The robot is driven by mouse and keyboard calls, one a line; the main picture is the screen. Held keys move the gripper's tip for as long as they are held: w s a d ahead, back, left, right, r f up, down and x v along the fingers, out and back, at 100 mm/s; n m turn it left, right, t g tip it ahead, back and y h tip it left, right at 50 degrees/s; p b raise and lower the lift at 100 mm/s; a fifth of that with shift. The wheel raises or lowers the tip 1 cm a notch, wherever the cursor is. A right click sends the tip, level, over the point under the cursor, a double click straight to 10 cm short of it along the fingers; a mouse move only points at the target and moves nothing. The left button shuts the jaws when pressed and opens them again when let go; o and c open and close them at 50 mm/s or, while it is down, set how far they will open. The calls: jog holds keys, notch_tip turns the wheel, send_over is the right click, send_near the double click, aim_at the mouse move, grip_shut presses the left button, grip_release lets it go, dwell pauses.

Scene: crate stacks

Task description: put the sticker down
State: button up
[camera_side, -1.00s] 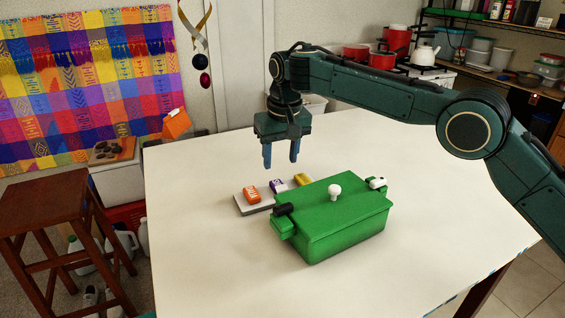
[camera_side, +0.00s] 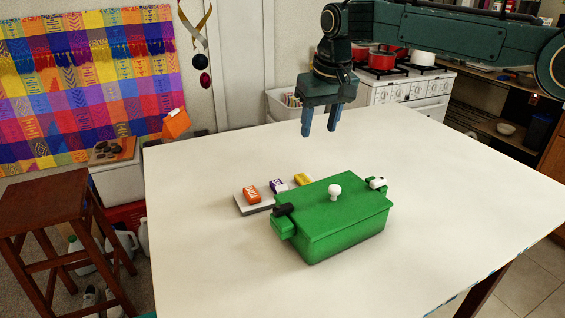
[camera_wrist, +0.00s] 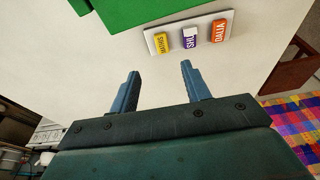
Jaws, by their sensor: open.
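My gripper (camera_side: 320,132) is open and empty, high above the table behind the green box; its two blue fingers also show in the wrist view (camera_wrist: 160,75). A pale board (camera_side: 243,206) lies on the table to the left of the box. On it, in a row, are an orange labelled piece (camera_side: 252,194), a purple and white one (camera_side: 277,186) and a yellow one (camera_side: 303,179). In the wrist view the orange piece (camera_wrist: 220,32) reads "DALIA"; the others' lettering is less clear. I cannot tell which piece is the sticker, and nothing is between my fingers.
A wooden stool (camera_side: 45,205) stands at the left, off the table.

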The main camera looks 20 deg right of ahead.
jog(key=s+d+r+t, duration=0.1)
jog(key=s+d+r, duration=0.4)
jog(key=s, duration=0.4)
jog(key=s+d+r+t, duration=0.1)
jog(key=s+d+r, duration=0.2)
jog(key=s+d, duration=0.6)
jog(key=s+d+f, duration=0.1)
jog(key=s+f, duration=0.2)
jog(key=s, duration=0.3)
jog(key=s+d+f, duration=0.1)
jog(key=s+f, duration=0.1)
jog(key=s, duration=0.5)
jog(key=s+d+f+t, duration=0.1)
jog(key=s+f, duration=0.2)
jog(key=s, duration=0.4)
jog(key=shift+s+f, duration=0.25)
jog(key=shift+f, duration=0.05)
